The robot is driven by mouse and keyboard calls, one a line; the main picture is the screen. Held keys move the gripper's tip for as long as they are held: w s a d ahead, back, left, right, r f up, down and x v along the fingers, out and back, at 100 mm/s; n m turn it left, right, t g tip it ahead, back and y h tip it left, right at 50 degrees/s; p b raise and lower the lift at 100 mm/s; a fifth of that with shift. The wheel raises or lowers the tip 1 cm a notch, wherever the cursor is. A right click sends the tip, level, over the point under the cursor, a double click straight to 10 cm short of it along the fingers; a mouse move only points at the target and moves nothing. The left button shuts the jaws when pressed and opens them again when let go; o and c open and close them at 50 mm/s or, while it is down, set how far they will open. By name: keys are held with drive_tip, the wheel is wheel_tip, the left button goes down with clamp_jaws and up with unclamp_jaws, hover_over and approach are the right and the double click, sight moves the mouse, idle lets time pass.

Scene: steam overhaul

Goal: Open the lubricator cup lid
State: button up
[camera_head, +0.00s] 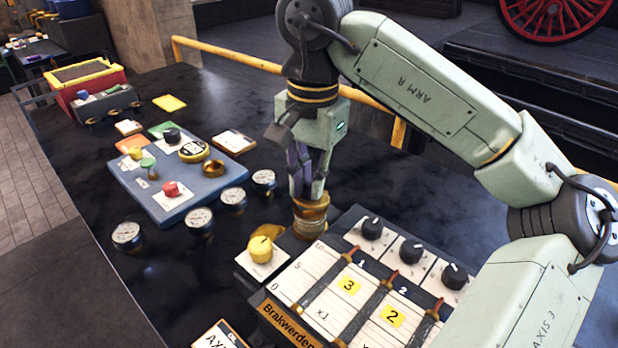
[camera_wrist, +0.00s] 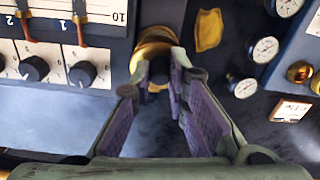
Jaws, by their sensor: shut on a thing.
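The brass lubricator cup (camera_head: 311,220) stands upright on the dark bench, just behind the lever panel. In the wrist view the cup (camera_wrist: 150,38) shows as a round brass body beyond my fingertips. My gripper (camera_head: 307,192) points down at the top of the cup. In the wrist view the fingertips (camera_wrist: 162,74) are close together at the near side of the brass top, shut on the lid. The fingers hide much of the lid, so I cannot tell whether it is raised.
The lever panel (camera_head: 290,285) with black knobs stands close in front of the cup. A yellow knob (camera_head: 261,249) is beside it. Several round gauges (camera_head: 233,199) and a blue board (camera_head: 143,197) lie to the left. A yellow rail (camera_head: 230,55) runs along the back edge.

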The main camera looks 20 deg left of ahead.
clamp_jaws()
drive_tip(key=shift+w+d+r+g+y, duration=0.1)
drive_tip(key=shift+w+r+g+y, duration=0.15)
drive_tip(key=shift+g, duration=0.3)
drive_tip(key=shift+w+d+r+g+y, duration=0.15)
drive_tip(key=shift+w+g, duration=0.2)
drive_tip(key=shift+g, duration=0.2)
drive_tip(key=w+g, duration=0.1)
drive_tip(key=g+y, duration=0.1)
drive_tip(key=g, duration=0.1)
drive_tip(key=shift+w+d+r, duration=0.2)
drive_tip(key=shift+w+d, duration=0.1)
drive_tip(key=shift+w, duration=0.1)
drive_tip(key=shift+w+d+f+g+y, duration=0.15)
drive_tip(key=shift+w+g+y, duration=0.35)
drive_tip(key=shift+g, duration=0.55)
drive_tip(key=shift+w+d+g+y, duration=0.2)
drive_tip(key=shift+w+g+y, duration=0.25)
drive_tip(key=shift+g, duration=0.55)
drive_tip(key=shift+w+d+f+g+y, duration=0.15)
drive_tip(key=shift+w+g+y, duration=0.35)
drive_tip(key=shift+g, duration=0.55)
drive_tip(key=shift+w, duration=0.15)
drive_tip(key=o, duration=0.8)
unclamp_jaws()
drive_tip(key=shift+c, duration=0.2)
